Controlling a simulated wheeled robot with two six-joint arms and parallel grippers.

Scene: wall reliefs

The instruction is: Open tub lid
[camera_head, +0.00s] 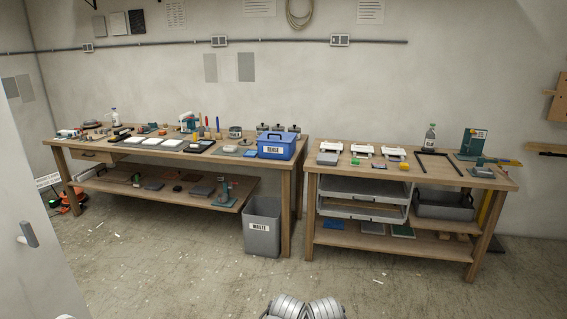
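A blue tub (275,149) with a white label on its front stands at the right end of the left workbench. Its blue lid (278,136) appears to lie shut on top. The tub's inside is hidden. Neither of my grippers shows. Only grey ribbed metal parts, likely mine, show at the bottom edge, well in front of the benches and apart from the tub.
The left workbench (165,155) holds several small tools and parts left of the tub. A grey waste bin (262,240) stands on the floor below the tub. The right workbench (420,178) has trays and a bottle (430,138). The floor in front is mostly clear.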

